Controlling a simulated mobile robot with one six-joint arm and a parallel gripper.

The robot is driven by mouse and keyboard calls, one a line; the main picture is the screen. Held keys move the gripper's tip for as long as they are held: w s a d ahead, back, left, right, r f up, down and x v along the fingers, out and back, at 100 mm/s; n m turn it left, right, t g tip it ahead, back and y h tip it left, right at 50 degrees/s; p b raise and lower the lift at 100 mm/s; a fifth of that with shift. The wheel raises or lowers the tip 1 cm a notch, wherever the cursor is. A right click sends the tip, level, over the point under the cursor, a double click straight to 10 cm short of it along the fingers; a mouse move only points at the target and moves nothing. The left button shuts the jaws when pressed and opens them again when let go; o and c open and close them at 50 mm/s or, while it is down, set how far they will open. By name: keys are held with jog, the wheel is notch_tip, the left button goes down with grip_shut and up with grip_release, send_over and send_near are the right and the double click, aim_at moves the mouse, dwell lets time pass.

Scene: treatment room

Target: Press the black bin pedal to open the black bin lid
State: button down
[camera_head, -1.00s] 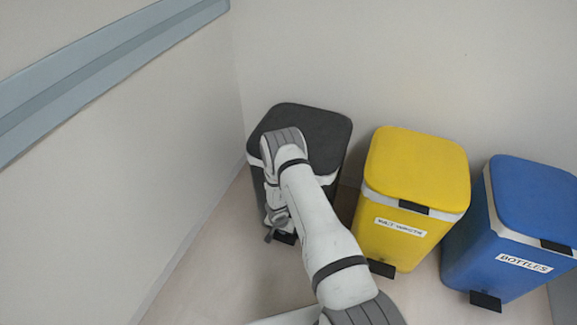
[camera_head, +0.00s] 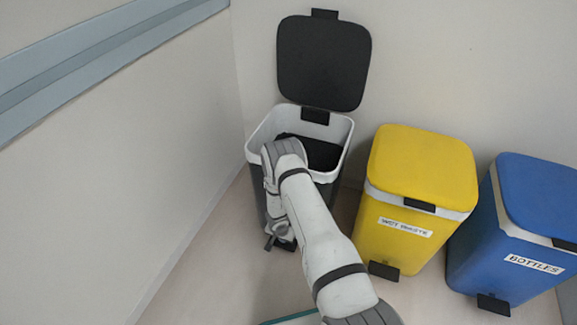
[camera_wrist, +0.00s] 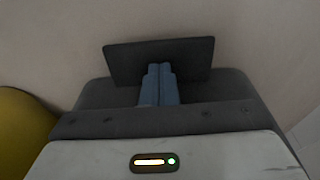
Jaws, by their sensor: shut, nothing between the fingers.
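The black bin (camera_head: 257,192) stands in the corner at the left of the row. Its black lid (camera_head: 322,62) is up, standing upright against the wall, and the white rim and dark inside show. My arm reaches down in front of the bin and covers part of it. My gripper (camera_wrist: 159,70) is shut and empty in the wrist view, with its fingertips at the flat dark pedal (camera_wrist: 190,52), seemingly touching it. In the head view the pedal (camera_head: 286,246) is mostly hidden behind my gripper (camera_head: 273,240).
A yellow bin (camera_head: 420,165) labelled wet waste stands right of the black bin, its lid shut. A blue bin (camera_head: 530,200) labelled bottles stands beyond it, also shut. The left wall (camera_head: 130,160) is close. Bare floor (camera_head: 220,285) lies in front.

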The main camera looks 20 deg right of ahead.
dwell(0.3)
notch_tip(320, 180, up, 9)
jog(key=p, duration=0.7)
dwell(0.8)
